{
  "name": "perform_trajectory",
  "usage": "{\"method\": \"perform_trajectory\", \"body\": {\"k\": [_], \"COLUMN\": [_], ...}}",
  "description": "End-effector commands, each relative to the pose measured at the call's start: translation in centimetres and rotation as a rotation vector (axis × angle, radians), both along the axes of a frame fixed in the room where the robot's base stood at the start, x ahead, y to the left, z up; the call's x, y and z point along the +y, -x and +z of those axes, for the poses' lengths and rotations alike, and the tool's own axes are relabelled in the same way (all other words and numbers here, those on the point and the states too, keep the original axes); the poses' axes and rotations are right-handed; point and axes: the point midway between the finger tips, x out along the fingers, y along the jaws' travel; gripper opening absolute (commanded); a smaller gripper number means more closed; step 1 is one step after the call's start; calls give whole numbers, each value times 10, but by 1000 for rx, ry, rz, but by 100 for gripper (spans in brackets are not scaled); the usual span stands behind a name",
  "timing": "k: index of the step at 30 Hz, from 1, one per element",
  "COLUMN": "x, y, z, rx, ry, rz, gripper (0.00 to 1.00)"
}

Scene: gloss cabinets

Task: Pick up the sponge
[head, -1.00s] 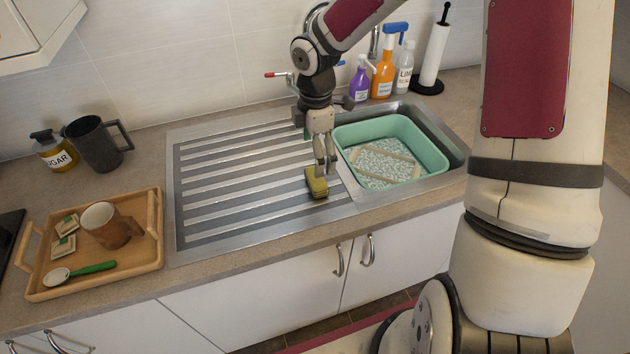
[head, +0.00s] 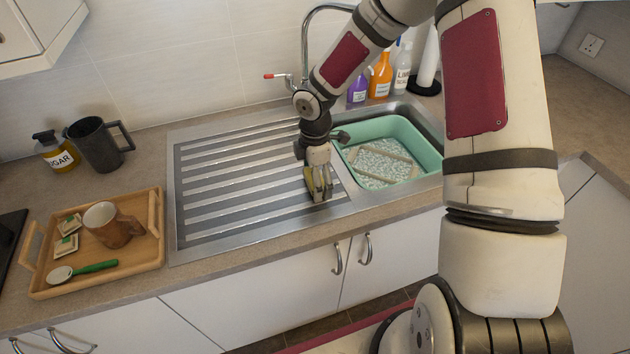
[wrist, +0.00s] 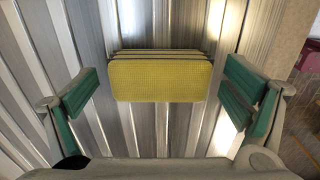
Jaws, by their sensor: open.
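The yellow sponge (wrist: 160,80) stands on the ribbed metal drainboard, with darker layers along its far side. In the wrist view it lies between my gripper's two green-padded fingers, with a gap on each side. My gripper (wrist: 158,98) is open and touches nothing that I can see. In the head view my gripper (head: 319,196) is low over the drainboard's right part, and its fingers hide most of the sponge (head: 308,182).
The sink with a green basin (head: 432,152) is just right of my gripper. The drainboard (head: 225,195) is clear to the left. A wooden tray (head: 150,255) holds a mug, a spoon and packets. Bottles (head: 380,75) and a tap (head: 304,45) stand behind the sink.

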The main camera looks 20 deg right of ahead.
Motion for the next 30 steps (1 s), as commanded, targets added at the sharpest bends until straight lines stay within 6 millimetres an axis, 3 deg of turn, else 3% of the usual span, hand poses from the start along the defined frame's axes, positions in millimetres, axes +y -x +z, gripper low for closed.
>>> {"method": "perform_trajectory", "body": {"k": [2, 6, 8, 22, 30], "x": [0, 0, 0, -1, -1], "y": [0, 0, 0, 0, -2], "z": [0, 0, 0, 5, 32], "rx": [0, 0, 0, 0, -4], "ry": [0, 0, 0, 0, 1], "rz": [0, -1, -1, -2, -3], "gripper": [94, 62, 52, 51, 51]}}
